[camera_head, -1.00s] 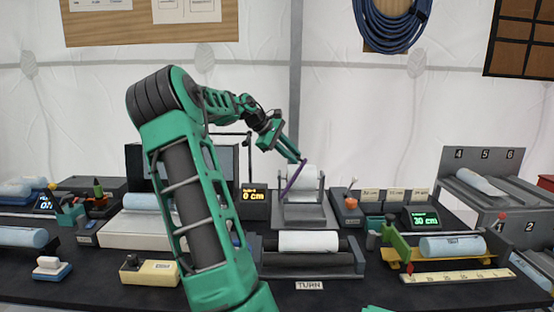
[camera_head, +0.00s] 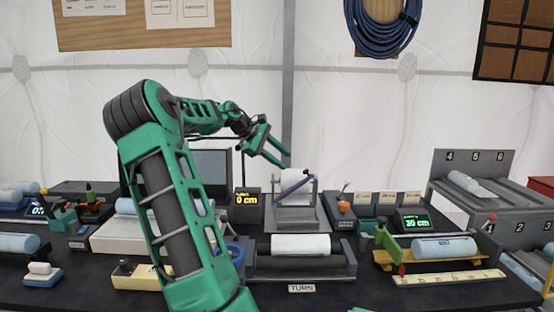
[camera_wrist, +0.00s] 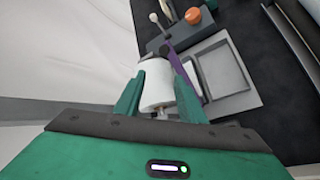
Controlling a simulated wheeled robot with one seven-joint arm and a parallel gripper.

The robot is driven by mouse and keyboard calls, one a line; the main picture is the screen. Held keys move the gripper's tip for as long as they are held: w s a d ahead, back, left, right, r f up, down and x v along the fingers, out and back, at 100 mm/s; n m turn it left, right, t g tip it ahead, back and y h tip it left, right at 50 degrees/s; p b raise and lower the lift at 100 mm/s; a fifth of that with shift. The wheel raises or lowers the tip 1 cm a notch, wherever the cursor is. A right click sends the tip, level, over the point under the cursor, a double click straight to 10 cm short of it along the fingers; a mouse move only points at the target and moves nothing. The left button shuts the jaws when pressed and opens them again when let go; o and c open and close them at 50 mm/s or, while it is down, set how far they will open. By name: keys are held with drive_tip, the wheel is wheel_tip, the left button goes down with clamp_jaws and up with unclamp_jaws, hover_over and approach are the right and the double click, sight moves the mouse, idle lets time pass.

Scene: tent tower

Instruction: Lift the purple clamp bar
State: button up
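The purple clamp bar (camera_head: 292,189) lies at a slant across the front of a white roll (camera_head: 287,178) on a grey stand (camera_head: 297,214) at the middle of the bench. My gripper (camera_head: 284,160) is open and empty, above and behind the bar at its upper left, apart from it. In the wrist view, the two green fingers of my gripper (camera_wrist: 158,92) are spread, with the white roll (camera_wrist: 157,84) showing between them. The purple bar (camera_wrist: 178,66) shows beyond the right finger, partly hidden by it.
A roller unit with a white roll (camera_head: 300,245) sits in front.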

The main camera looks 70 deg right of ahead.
drive_tip(key=v, duration=1.1)
drive_tip(key=shift+f, duration=0.1)
idle(0.5)
